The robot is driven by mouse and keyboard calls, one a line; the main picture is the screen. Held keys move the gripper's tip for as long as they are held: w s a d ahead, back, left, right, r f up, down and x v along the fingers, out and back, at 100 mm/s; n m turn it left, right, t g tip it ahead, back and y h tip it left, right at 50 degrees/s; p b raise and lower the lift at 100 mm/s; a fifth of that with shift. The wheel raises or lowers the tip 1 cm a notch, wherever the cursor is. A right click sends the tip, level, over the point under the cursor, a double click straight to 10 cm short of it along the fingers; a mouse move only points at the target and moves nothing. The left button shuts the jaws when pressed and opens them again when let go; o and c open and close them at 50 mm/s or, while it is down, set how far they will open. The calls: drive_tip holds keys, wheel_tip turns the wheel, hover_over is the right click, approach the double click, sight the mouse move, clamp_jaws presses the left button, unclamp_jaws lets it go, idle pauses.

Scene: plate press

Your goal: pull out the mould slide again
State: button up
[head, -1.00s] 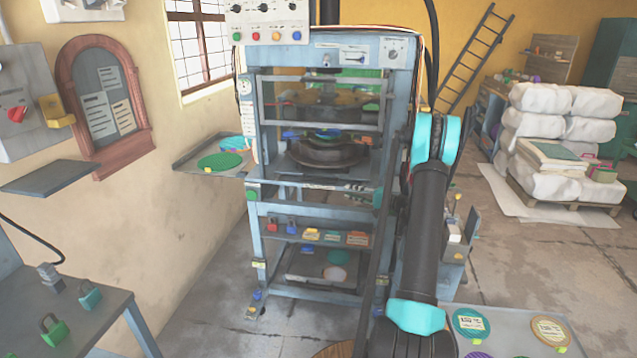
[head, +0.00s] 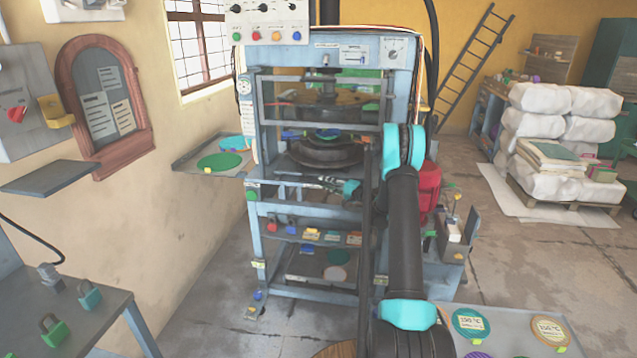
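The blue-grey plate press (head: 400,55) stands in the middle of the head view. Inside its opening a dark round mould (head: 322,153) sits low, with a blue and green piece on top; it seems to rest on the mould slide, whose own edges I cannot make out clearly. A second dark round part (head: 325,103) is above it, behind a grey guard frame. My gripper (head: 322,182) is at the front of the press, just below the mould, pointing left. It is small and dark against the frame; I cannot tell whether its fingers are open or touch a handle.
A side shelf (head: 190,162) with a green disc juts out left of the press. Lower press shelves hold small coloured items. A grey table (head: 520,322) with round labelled plates is at front right. A red object (head: 430,185) stands behind my arm. Floor at left is clear.

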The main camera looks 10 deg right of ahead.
drive_tip(key=shift+x, duration=1.75)
drive_tip(key=shift+c, duration=0.5)
clamp_jaws()
